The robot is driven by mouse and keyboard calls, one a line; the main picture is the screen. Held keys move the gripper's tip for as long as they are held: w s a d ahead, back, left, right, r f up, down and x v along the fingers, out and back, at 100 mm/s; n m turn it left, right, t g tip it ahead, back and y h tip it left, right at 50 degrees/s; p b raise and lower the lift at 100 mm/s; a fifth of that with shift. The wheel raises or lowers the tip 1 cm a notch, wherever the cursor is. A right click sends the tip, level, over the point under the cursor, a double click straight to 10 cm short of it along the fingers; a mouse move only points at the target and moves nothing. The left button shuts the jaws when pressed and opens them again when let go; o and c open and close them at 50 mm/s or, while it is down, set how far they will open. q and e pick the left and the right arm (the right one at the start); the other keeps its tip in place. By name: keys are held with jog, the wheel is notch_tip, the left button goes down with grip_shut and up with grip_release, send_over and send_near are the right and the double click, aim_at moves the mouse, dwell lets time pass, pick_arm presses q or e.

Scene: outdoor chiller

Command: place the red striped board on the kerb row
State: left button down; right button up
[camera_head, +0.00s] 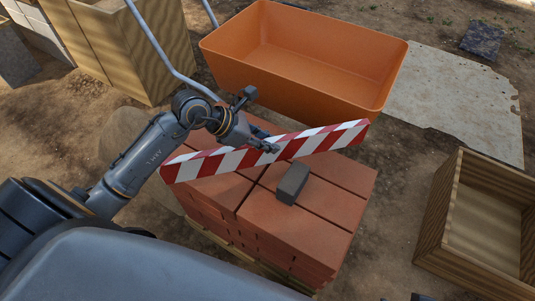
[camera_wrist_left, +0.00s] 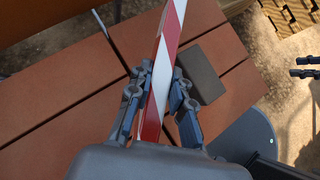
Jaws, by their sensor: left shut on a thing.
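The red and white striped board (camera_head: 215,163) is a long flat bar held on edge above a stack of red bricks, tilted up to the right. My left gripper (camera_head: 271,148) is shut on it near its middle; the wrist view shows the fingers (camera_wrist_left: 160,105) on either side of the board (camera_wrist_left: 170,40). Part of my right gripper (camera_wrist_left: 306,67) shows at the right edge of the wrist view, its two fingers apart with nothing between them. Pale blocks in a row (camera_head: 38,28) lie at the far upper left; I cannot tell whether they are the kerb row.
The brick stack (camera_head: 320,225) carries a small dark grey block (camera_head: 293,182) just below the board. An orange tub (camera_head: 225,62) stands behind it. A wooden crate (camera_head: 447,222) is at right, a tall wooden box (camera_head: 150,50) at upper left. A pale slab (camera_head: 450,95) lies right of the tub.

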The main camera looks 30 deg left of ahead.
pick_arm(q)
jog(key=shift+f+b, duration=0.4)
jog(key=shift+f, duration=1.55)
jog(key=shift+f, duration=0.1)
jog(key=c, duration=1.2)
grip_release()
